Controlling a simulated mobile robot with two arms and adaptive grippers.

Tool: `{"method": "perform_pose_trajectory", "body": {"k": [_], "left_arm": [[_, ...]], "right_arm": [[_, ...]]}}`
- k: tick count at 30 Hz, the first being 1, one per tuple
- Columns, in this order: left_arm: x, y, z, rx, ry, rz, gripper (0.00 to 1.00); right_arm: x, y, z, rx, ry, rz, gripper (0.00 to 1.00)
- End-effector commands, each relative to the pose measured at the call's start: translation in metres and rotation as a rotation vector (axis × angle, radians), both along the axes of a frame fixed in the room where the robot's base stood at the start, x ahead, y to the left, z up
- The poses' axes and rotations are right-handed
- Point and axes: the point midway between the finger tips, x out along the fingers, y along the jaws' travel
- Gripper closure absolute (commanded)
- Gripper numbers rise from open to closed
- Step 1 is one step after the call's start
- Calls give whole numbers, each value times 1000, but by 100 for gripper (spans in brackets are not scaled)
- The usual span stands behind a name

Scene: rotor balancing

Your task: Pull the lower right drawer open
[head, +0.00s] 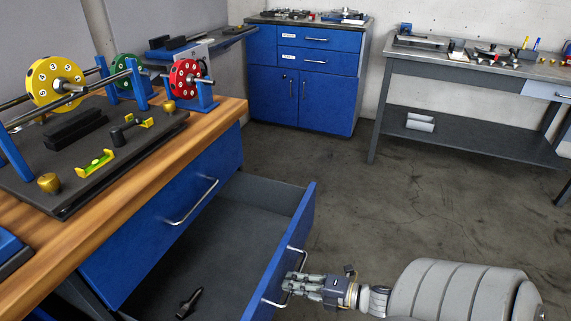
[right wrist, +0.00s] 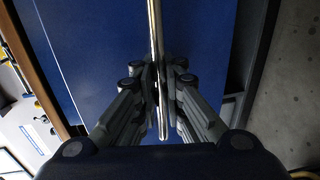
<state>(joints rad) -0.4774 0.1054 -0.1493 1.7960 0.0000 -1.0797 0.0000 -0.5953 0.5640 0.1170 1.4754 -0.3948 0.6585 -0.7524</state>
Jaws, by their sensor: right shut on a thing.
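The lower right drawer (head: 300,230) of the wooden-topped bench stands pulled well out, its grey inside in view. A dark tool (head: 190,303) lies on its floor. My right gripper (head: 290,284) is shut on the drawer's metal handle (head: 298,262) at the front face. In the right wrist view the handle (right wrist: 155,40) runs between the closed fingers (right wrist: 160,90), in front of the blue drawer front (right wrist: 90,40). My left gripper is not in view.
A closed drawer (head: 165,220) with a bar handle sits above the open one. The benchtop (head: 228,108) carries a dark plate with a rotor stand and coloured discs. A blue cabinet (head: 305,100) and a grey workbench (head: 455,70) stand behind. The floor (head: 400,200) between is clear.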

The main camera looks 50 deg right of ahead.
Motion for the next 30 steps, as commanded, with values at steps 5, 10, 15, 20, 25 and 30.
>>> {"method": "perform_pose_trajectory", "body": {"k": [5,10,15,20,25,30], "left_arm": [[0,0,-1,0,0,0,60],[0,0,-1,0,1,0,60],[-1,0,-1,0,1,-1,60],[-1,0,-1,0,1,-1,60],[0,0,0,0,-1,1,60],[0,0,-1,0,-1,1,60]], "right_arm": [[-1,-2,1,0,-2,-2,100],[-1,-1,1,1,-2,-1,100],[-1,-1,1,1,-2,-1,71],[-1,-1,1,1,-2,-1,71],[-2,-1,1,0,-1,0,71],[-18,-8,3,0,3,-1,71]]}}
